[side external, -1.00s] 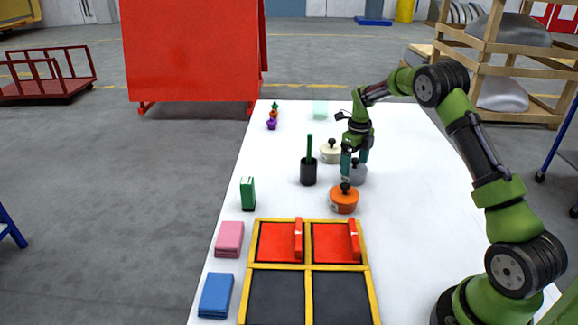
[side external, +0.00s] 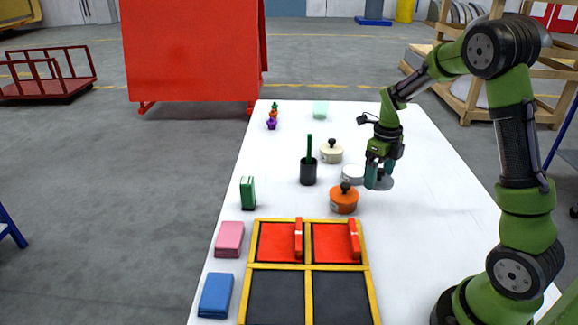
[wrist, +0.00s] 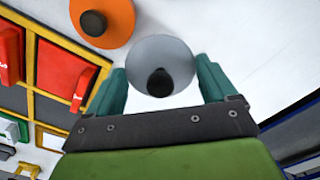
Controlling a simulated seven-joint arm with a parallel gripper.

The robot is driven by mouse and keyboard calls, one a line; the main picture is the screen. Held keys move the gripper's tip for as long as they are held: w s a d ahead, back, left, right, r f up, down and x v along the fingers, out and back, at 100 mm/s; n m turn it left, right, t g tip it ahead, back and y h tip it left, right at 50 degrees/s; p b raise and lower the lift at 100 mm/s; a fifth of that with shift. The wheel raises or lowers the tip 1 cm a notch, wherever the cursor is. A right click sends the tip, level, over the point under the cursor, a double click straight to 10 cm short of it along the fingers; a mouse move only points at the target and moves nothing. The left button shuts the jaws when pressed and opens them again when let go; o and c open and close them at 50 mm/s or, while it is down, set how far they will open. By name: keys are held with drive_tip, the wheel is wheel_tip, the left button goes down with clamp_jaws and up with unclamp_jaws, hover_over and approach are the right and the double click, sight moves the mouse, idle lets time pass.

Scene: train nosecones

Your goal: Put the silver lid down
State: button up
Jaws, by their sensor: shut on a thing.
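The silver lid (side external: 381,184) is a grey disc with a black knob. My gripper (side external: 379,174) is shut on it, to the right of the silver pot (side external: 353,175), which now stands uncovered on the white table (side external: 430,205). The wrist view shows the lid (wrist: 178,52) level between the two teal fingers of my gripper (wrist: 160,75), one at each side. The lid looks a little above the table, but the gap is hard to judge.
An orange lidded pot (side external: 343,201) stands close to the left. A cream lidded pot (side external: 331,154) and a black cup with a green handle (side external: 308,172) stand farther left. A yellow-framed box (side external: 305,267) with red lids is in front. Table space to the right is clear.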

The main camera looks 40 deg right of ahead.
drive_tip(key=shift+s+a+r, duration=0.1)
drive_tip(key=shift+s+a, duration=0.45)
drive_tip(key=shift+s, duration=0.35)
drive_tip(key=w+a+n, duration=0.1)
drive_tip(key=w+a, duration=0.1)
drive_tip(key=w, duration=0.1)
drive_tip(key=w+a+r, duration=0.1)
drive_tip(key=w+a, duration=0.1)
drive_tip(key=w, duration=0.2)
drive_tip(key=w+a+n, duration=0.1)
drive_tip(key=w+a, duration=0.1)
drive_tip(key=w, duration=0.2)
drive_tip(key=shift+w+a+r+n, duration=0.15)
drive_tip(key=shift+a+r+n, duration=0.05)
drive_tip(key=shift+n, duration=0.1)
drive_tip(key=w+a+n, duration=0.2)
drive_tip(key=w+a, duration=0.4)
drive_tip(key=a, duration=0.2)
hover_over(292, 203)
wheel_tip(292, 203, down, 6)
drive_tip(key=shift+r, duration=0.2)
drive_tip(key=shift+f, duration=2)
drive_tip(key=shift+f, duration=0.2)
drive_tip(key=o, duration=0.8)
drive_tip(key=shift+o, duration=0.2)
drive_tip(key=shift+r, duration=0.1)
